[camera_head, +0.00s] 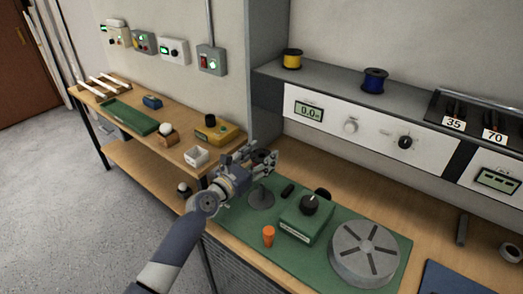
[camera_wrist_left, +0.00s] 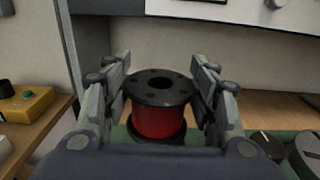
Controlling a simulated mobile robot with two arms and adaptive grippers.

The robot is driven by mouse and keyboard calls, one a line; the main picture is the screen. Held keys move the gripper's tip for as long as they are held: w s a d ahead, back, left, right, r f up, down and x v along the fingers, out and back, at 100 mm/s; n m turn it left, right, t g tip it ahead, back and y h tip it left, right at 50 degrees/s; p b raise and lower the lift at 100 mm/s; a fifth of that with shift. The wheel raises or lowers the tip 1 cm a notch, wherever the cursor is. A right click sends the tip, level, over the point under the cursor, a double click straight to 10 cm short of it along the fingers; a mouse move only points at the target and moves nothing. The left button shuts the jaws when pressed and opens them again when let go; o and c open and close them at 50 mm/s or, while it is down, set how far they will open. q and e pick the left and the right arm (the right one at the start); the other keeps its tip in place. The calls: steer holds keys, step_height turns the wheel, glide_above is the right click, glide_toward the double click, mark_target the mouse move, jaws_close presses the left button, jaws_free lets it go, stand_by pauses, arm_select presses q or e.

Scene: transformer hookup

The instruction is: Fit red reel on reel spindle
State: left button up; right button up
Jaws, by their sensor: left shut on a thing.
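My left gripper (camera_head: 258,158) is shut on the red reel, above the left end of the green mat. In the left wrist view the red reel (camera_wrist_left: 157,122) stands between the two fingers, with black flanges, a red winding and a dark centre hole facing up. In the head view mostly its dark top flange (camera_head: 263,157) shows. The reel spindle (camera_head: 261,198) has a round grey base on the mat, just below the gripper. Its upper part is hidden by the gripper, so I cannot tell whether the reel is around it. My right gripper is not in view.
On the green mat (camera_head: 353,283) are an orange piece (camera_head: 268,236), a green box with a black knob (camera_head: 305,218) and a slotted grey disc (camera_head: 364,252). Yellow (camera_head: 292,59) and blue (camera_head: 374,80) reels stand on the shelf. A side bench stands at left.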

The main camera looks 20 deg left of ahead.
arm_select(q)
steer(key=shift+f+b, duration=0.4)
steer(key=shift+f, duration=0.15)
step_height(320, 180, down, 5)
steer(key=b, duration=0.4)
steer(key=shift+w+r, duration=0.1)
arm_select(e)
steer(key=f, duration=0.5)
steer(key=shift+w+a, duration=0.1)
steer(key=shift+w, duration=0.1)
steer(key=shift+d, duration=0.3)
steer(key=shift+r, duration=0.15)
arm_select(q)
steer(key=shift+f+b, duration=0.5)
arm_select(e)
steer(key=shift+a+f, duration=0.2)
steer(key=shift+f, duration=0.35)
arm_select(q)
steer(key=shift+f+b, duration=1.15)
steer(key=shift+f, duration=0.1)
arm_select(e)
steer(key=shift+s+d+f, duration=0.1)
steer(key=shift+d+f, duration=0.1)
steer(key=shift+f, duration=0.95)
